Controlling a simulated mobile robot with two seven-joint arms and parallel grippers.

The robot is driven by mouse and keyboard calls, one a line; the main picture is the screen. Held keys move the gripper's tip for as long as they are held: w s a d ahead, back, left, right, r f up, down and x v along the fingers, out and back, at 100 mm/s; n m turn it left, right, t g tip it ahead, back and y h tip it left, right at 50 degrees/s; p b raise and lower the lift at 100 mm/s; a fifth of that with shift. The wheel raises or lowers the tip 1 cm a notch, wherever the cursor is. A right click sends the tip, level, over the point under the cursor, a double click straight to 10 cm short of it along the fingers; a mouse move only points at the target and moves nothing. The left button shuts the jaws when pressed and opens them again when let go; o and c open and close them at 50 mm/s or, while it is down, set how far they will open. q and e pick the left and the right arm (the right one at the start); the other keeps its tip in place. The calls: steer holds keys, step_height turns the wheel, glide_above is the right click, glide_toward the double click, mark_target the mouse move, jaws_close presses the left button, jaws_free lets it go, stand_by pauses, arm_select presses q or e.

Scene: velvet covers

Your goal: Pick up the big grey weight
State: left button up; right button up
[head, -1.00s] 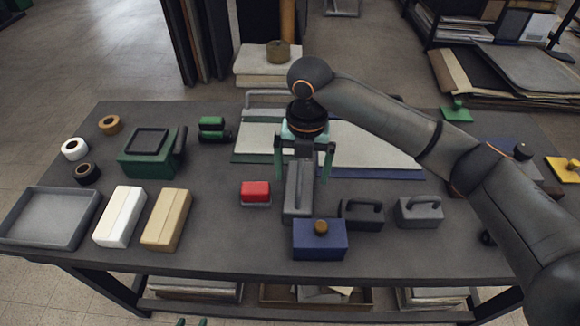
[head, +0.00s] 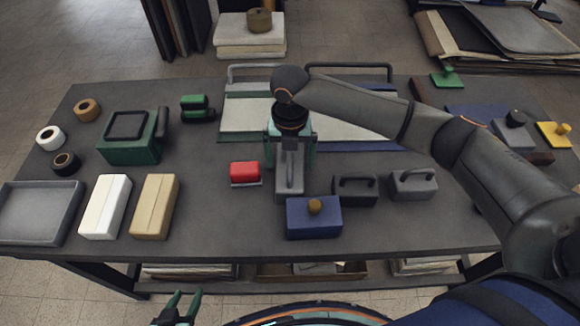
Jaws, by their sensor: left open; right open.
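The big grey weight (head: 289,184) is a long grey block with a raised bar handle on top. It is on the table in the middle of the head view, behind the blue box. My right gripper (head: 290,160) is over its far part, pointing down, with one teal finger at each side. The fingers are open; I cannot tell whether they touch the block. The hand hides the weight's far end. My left gripper (head: 184,298) is open and empty at the bottom edge, in front of the table.
A blue box (head: 314,222) with a brown knob is just in front of the weight. A red block (head: 244,172) is to its left, two smaller dark handled weights (head: 355,191) (head: 413,184) to its right. Cream and tan boxes (head: 105,207) (head: 155,207) stand further left.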

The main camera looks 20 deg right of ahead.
steer(key=shift+f, duration=1.45)
steer(key=shift+c, duration=0.4)
